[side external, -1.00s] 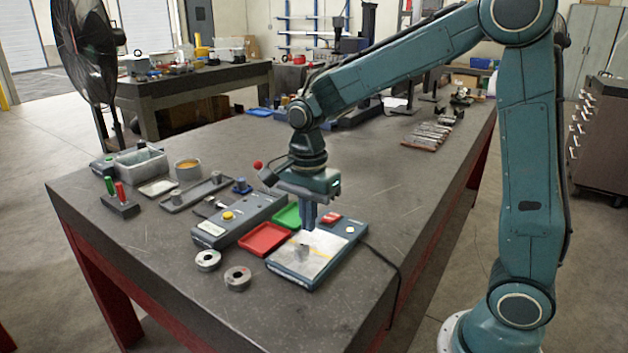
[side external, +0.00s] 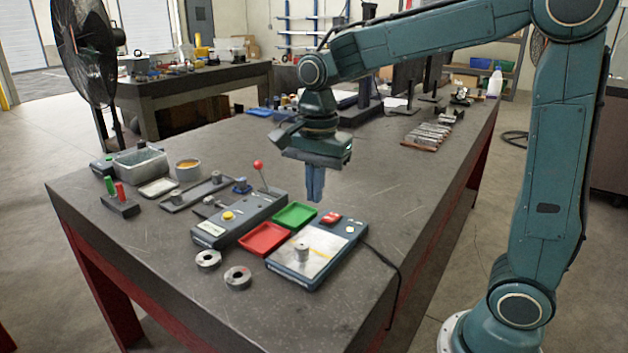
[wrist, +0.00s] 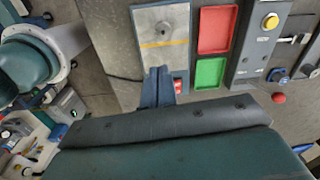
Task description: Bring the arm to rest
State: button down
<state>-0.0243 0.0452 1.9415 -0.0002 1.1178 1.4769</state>
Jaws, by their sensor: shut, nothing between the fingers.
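My gripper (side external: 315,184) is shut and empty. It hangs in the air above the bench, pointing down, behind the flat device with a light plate in the side external view. In the wrist view my gripper (wrist: 158,86) shows its closed fingers beside that device (wrist: 145,50). A small grey metal cylinder (side external: 302,252) stands on the plate of the device (side external: 325,262), apart from my fingers. The cylinder also shows in the wrist view (wrist: 163,29).
A red tray (side external: 264,239) and a green tray (side external: 295,215) lie beside the device. A control box (side external: 238,220) with a red-knobbed lever stands to their left. Two metal rings (side external: 237,278) lie in front. The bench (side external: 350,190) right of my gripper is clear.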

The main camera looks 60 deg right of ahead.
jog(key=s+r+n+t, duration=0.2)
jog(key=s+n+t, duration=0.3)
jog(key=s+n, duration=1.1)
jog(key=shift+s+d+n, duration=0.3)
jog(key=shift+s+d, duration=0.15)
jog(key=shift+s, duration=0.15)
